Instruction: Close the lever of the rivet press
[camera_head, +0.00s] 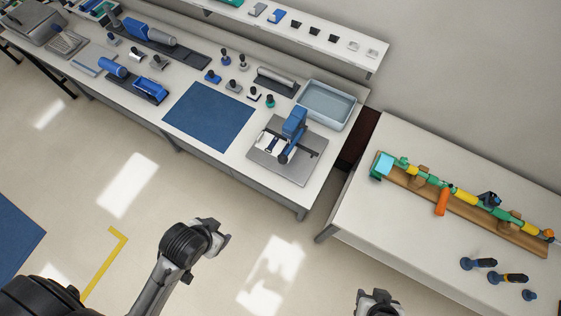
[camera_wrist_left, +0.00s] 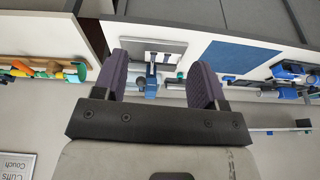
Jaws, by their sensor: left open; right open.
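The rivet press (camera_head: 294,122) has a blue body and stands on a grey plate near the right end of the long bench. A dark round-ended part (camera_head: 283,158) juts from its front low down; I cannot tell clearly whether this is the lever or how far it is raised. The press also shows upside down in the left wrist view (camera_wrist_left: 151,78), between my left fingers but well beyond them. My left gripper (camera_wrist_left: 162,64) is open and empty. My right gripper (camera_head: 378,300) is open at the bottom edge of the head view, away from the press.
A blue mat (camera_head: 208,117) lies left of the press and a grey-blue bin (camera_head: 326,104) stands behind it. Several small stamps and tools stand further left. A second table (camera_head: 390,225) at right holds a wooden board with coloured parts. Open floor lies before the bench.

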